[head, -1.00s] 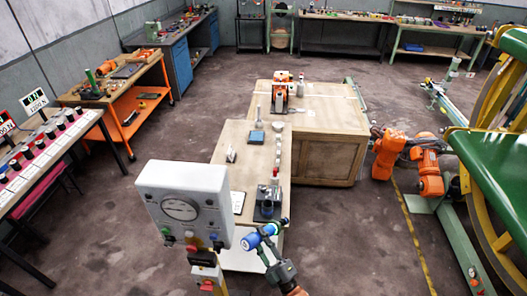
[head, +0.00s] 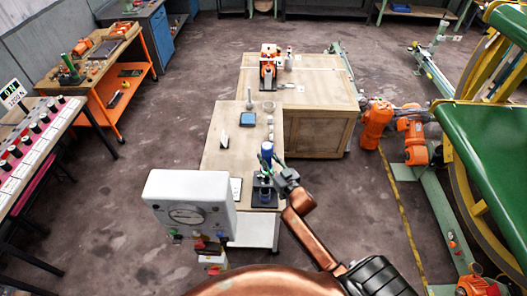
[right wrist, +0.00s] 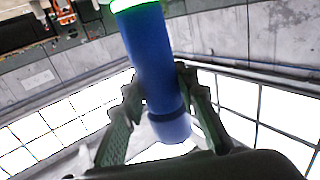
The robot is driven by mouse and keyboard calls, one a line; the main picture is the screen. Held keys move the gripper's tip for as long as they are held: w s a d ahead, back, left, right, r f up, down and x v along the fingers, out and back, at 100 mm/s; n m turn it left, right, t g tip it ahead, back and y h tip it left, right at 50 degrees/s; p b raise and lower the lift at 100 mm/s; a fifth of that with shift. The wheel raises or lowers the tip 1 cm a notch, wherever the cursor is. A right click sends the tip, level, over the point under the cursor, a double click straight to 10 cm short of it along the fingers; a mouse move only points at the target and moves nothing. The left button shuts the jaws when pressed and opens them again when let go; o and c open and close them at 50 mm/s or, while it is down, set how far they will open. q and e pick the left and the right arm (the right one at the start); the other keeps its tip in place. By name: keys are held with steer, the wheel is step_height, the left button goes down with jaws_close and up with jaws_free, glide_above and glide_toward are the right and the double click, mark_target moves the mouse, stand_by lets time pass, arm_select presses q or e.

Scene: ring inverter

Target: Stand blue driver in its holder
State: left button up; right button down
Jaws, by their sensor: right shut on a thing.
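The blue driver (head: 267,150) stands about upright at the near end of the narrow wooden table. My right gripper (head: 273,166) is shut around it from the right. The right wrist view shows the driver's blue body (right wrist: 153,60) between the two fingers (right wrist: 155,100), with a glowing green ring at its top edge. The holder, a dark base with a bluish upright part (head: 265,196), is directly below the driver. My gripper hides part of the space between them, so I cannot tell whether the driver's lower end is inside the holder. My left gripper is not in view.
A white control box with a gauge (head: 188,205) stands at the near left. A wooden crate (head: 310,105) adjoins the table's far end.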

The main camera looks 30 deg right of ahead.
steer(key=shift+w+a+r, duration=0.1)
steer(key=shift+a+r, duration=0.05)
steer(key=shift+r, duration=0.1)
steer(key=shift+a, duration=0.2)
steer(key=shift+r+p, duration=0.1)
steer(key=shift+p, duration=0.25)
steer(key=b, duration=0.5)
glide_above(267, 182)
steer(key=w, duration=0.2)
step_height(267, 182, down, 7)
steer(key=shift+s+a+f, duration=0.1)
steer(key=shift+s, duration=0.05)
steer(key=shift+f+b, duration=3)
steer(key=shift+f, duration=1.95)
